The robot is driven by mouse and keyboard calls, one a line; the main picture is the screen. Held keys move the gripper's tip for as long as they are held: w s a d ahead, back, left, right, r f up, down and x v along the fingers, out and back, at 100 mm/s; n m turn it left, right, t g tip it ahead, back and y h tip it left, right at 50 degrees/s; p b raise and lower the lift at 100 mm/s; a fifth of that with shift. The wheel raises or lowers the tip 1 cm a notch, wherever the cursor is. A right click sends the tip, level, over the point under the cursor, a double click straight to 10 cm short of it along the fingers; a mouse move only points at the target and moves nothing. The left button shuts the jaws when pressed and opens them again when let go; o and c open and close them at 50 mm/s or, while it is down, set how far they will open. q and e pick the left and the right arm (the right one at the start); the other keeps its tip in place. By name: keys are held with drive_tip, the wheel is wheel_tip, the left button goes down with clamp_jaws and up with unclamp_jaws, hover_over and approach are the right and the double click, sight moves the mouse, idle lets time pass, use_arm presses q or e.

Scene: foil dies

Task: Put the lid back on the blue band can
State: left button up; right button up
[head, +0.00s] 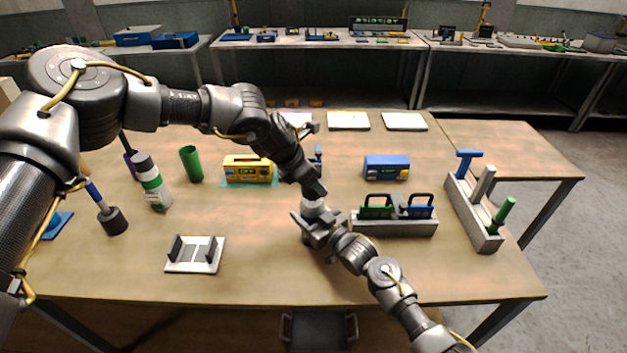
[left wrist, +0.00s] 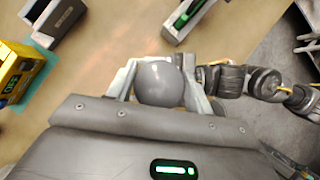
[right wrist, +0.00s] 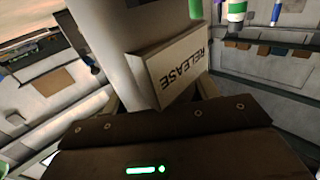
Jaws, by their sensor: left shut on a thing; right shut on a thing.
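The blue band can (head: 312,209) is upright near the table's front middle, mostly hidden by my grippers. My right gripper (head: 318,228) is shut on it from the front. In the right wrist view, its pale round body (right wrist: 165,35) stands behind a white block marked RELEASE (right wrist: 170,75) at the jaws. My left gripper (head: 313,189) is directly above the can, pointing down. In the left wrist view it is shut on a grey domed lid (left wrist: 160,83). Whether the lid touches the can's rim is hidden.
A green-banded bottle (head: 151,182), green cup (head: 191,164) and yellow box (head: 247,169) stand left. A blue box (head: 386,167) and a grey holder (head: 393,229) with handled pieces stand right, the holder close to my right gripper. A white-based fixture (head: 195,266) lies front left.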

use_arm(q)
drive_tip(key=shift+f, duration=0.8)
drive_tip(key=shift+f, duration=0.65)
drive_tip(key=o, duration=1)
drive_tip(key=shift+o, duration=0.2)
drive_tip(key=shift+r, duration=0.15)
drive_tip(key=v, duration=1.2)
use_arm(e)
drive_tip(key=o, duration=1.5)
